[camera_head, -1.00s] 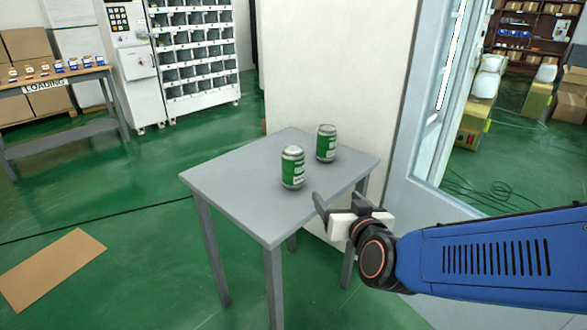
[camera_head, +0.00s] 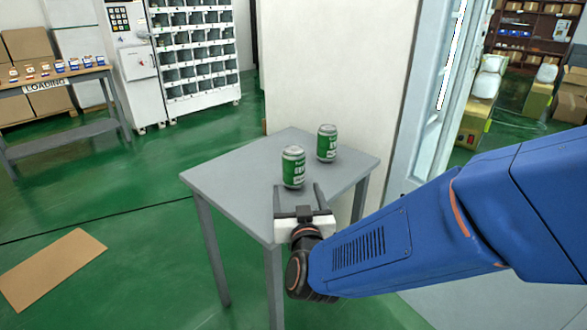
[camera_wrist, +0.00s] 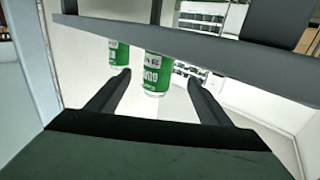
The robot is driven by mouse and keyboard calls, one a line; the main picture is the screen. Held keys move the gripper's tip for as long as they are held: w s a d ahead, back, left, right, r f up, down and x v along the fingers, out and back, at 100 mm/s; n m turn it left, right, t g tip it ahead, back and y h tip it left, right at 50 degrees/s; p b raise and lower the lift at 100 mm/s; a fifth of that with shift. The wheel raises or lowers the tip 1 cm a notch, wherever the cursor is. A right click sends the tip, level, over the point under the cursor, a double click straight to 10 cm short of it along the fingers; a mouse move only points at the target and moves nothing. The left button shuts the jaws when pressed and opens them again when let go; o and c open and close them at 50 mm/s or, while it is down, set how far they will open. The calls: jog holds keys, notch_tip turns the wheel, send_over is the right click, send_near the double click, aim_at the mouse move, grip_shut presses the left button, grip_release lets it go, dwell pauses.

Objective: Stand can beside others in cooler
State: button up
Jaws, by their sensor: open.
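Two green cans with white tops stand upright on a small grey table (camera_head: 235,190). The nearer can (camera_head: 293,168) is close to the table's middle, and the farther can (camera_head: 327,143) is behind it to the right. My gripper (camera_head: 297,196) is open and empty at the table's front edge, its fingers pointing toward the nearer can. In the wrist view, which looks turned over, the nearer can (camera_wrist: 155,72) shows between and beyond the fingers. The farther can (camera_wrist: 118,54) shows to its left. No cooler interior with cans is clearly visible.
A tall white panel (camera_head: 335,70) stands behind the table, with a pale framed door (camera_head: 418,120) to its right. A vending machine (camera_head: 195,50) and a loading table (camera_head: 60,85) stand back left. Flat cardboard (camera_head: 52,268) lies on the green floor.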

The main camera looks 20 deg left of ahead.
aim_at(294, 177)
jog(key=x, duration=0.6)
jog(key=shift+x, duration=2.6)
jog(key=shift+d+f, duration=0.1)
jog(key=shift+f, duration=0.05)
jog(key=shift+c, duration=0.6)
jog(key=c, duration=1.4)
jog(key=shift+c, duration=0.2)
